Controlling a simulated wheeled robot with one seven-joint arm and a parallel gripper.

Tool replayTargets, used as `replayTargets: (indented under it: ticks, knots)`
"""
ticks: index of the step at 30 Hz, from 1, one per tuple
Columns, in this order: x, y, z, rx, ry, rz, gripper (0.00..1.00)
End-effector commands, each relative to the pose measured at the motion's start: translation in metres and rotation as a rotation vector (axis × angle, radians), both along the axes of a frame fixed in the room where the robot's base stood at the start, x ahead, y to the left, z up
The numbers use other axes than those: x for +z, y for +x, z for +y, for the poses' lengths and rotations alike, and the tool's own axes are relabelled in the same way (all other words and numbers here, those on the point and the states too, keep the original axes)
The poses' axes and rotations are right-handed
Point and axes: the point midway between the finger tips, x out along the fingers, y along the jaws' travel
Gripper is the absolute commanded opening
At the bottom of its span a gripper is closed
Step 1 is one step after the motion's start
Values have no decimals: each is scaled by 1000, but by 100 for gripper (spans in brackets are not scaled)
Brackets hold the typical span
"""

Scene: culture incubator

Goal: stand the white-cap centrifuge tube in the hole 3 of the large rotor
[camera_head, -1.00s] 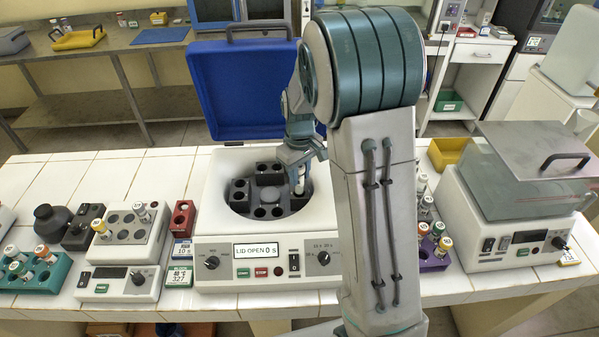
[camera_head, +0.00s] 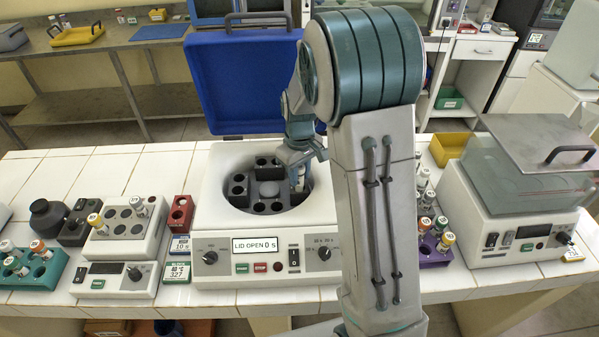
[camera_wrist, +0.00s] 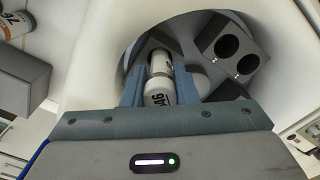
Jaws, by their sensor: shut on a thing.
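The white-cap centrifuge tube (camera_wrist: 160,92) is between the two fingers of my gripper (camera_wrist: 160,88) in the wrist view, its cap toward the camera and its body running away into the rotor bowl. My gripper (camera_head: 298,160) is shut on it over the right side of the large rotor (camera_head: 267,189) in the head view. The rotor is dark with several round holes and sits in the open centrifuge (camera_head: 215,225). Two empty holes (camera_wrist: 228,45) show in the wrist view. The tube's lower end and the hole under it are hidden, so I cannot tell whether it is inserted.
The raised blue lid (camera_head: 240,85) stands behind the bowl. A block with tubes (camera_head: 125,223) and a red rack (camera_head: 180,213) stand to the left. A purple rack (camera_head: 432,258) and a second device with a clear cover (camera_head: 515,185) stand to the right.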

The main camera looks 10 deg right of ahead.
Motion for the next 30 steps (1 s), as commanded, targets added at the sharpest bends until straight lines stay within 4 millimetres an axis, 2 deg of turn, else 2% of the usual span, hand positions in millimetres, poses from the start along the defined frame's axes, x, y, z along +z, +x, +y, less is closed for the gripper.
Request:
replayTargets:
  ticks: [18,19,21,27,29,30]
  knots:
    - [-30,0,0,-1,-1,0,4]
    - [-28,0,0,-1,0,-1,34]
    - [-27,0,0,-1,-1,0,52]
    - [-27,0,0,-1,0,0,52]
    - [-27,0,0,0,0,0,66]
    - [-27,0,0,0,0,0,66]
